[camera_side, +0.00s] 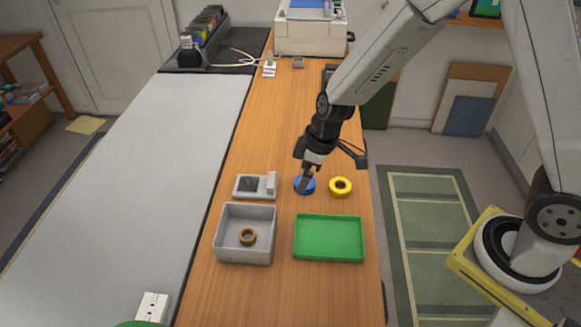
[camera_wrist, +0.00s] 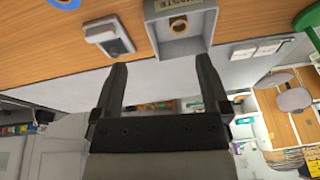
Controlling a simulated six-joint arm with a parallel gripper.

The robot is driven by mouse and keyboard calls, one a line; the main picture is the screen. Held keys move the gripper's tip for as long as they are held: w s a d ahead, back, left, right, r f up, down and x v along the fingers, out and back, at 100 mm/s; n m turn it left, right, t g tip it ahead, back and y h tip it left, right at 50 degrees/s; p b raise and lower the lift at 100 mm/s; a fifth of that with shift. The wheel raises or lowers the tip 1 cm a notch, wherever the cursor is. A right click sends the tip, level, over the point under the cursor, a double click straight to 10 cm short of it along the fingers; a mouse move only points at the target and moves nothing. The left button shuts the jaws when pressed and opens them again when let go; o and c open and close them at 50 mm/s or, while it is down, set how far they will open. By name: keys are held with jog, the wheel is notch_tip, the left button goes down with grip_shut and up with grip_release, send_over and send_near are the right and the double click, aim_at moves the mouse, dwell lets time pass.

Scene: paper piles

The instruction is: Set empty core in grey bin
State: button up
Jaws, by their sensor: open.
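The empty core (camera_side: 247,236), a small brown ring, lies inside the grey bin (camera_side: 244,258). In the wrist view the core (camera_wrist: 179,25) also shows within the grey bin (camera_wrist: 208,22), which has a partly legible label on its wall. My gripper (camera_side: 307,179) is by the blue roll (camera_side: 304,186), partly covering it in the side view. I cannot tell whether they touch there. In the wrist view the jaws of my gripper (camera_wrist: 163,72) are apart with nothing between them.
A yellow roll (camera_side: 341,187) lies right of the blue one. A green tray (camera_side: 329,240), empty, is right of the bin. A grey dispenser-like device (camera_side: 256,186) stands behind the bin. A printer (camera_side: 311,35) is at the far end. The wooden middle stretch is clear.

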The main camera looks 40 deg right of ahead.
jog(key=s+d+r+m+h, duration=0.2)
jog(key=s+d+r+m, duration=0.4)
jog(key=s+d+m, duration=0.2)
jog(key=shift+s+d+r+t+h, duration=0.25)
jog(key=shift+s+d, duration=0.7)
jog(key=shift+s, duration=0.95)
